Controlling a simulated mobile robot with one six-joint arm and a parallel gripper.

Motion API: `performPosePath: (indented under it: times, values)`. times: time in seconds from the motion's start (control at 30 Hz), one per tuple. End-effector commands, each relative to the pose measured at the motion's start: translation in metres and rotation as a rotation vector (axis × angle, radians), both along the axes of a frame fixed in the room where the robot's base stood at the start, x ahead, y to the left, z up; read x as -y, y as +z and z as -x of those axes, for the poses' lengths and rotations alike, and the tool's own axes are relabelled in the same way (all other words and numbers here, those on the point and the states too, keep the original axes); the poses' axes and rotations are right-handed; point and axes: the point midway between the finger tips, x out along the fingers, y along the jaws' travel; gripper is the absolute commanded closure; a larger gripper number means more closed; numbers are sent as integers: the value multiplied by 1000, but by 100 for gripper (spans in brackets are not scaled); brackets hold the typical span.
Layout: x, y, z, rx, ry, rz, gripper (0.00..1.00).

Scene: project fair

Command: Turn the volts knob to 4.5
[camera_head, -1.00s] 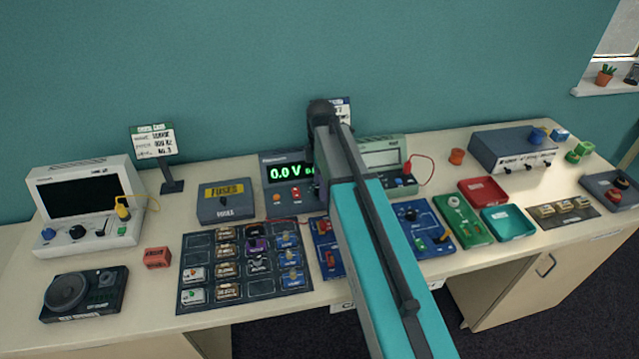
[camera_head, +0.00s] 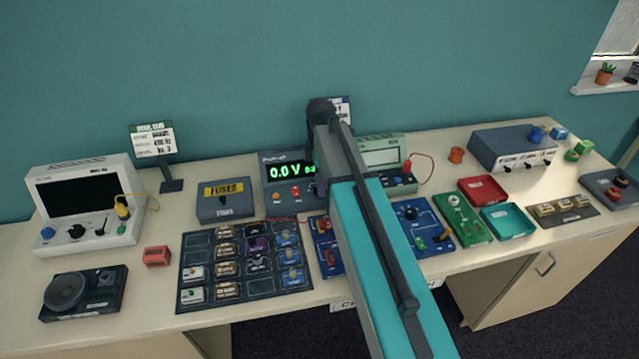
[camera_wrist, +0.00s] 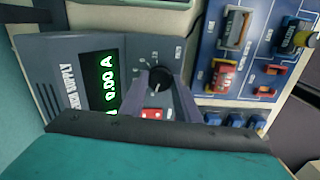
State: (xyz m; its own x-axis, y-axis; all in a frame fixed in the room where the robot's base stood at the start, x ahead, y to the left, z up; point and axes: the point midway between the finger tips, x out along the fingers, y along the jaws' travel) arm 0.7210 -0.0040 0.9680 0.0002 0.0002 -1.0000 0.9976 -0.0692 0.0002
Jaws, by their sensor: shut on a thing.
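The power supply (camera_head: 276,170) stands at the back of the bench, its green display reading 0.0 V in the head view. In the wrist view the power supply (camera_wrist: 60,60) shows turned sideways, with 0.00 A readable. A round black knob (camera_wrist: 160,76) on its face sits between the two fingers of my gripper (camera_wrist: 158,86). The gripper is shut on this knob. Scale marks ring it, but their numbers are too small to read surely.
A red switch (camera_wrist: 152,113) lies close beside the knob. The blue circuit board (camera_wrist: 250,70) is near the power supply.

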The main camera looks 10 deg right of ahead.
Motion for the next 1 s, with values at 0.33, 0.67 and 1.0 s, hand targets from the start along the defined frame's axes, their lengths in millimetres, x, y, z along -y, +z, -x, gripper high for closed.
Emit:
performPosePath:
  times: [0.33, 0.67, 1.0]
  values:
    - [-1, -1, 0, -1, -227, -1, 93]
    - [-1, 0, 0, -1, -530, 0, 93]
    - [-1, 0, 0, -1, -815, 0, 93]
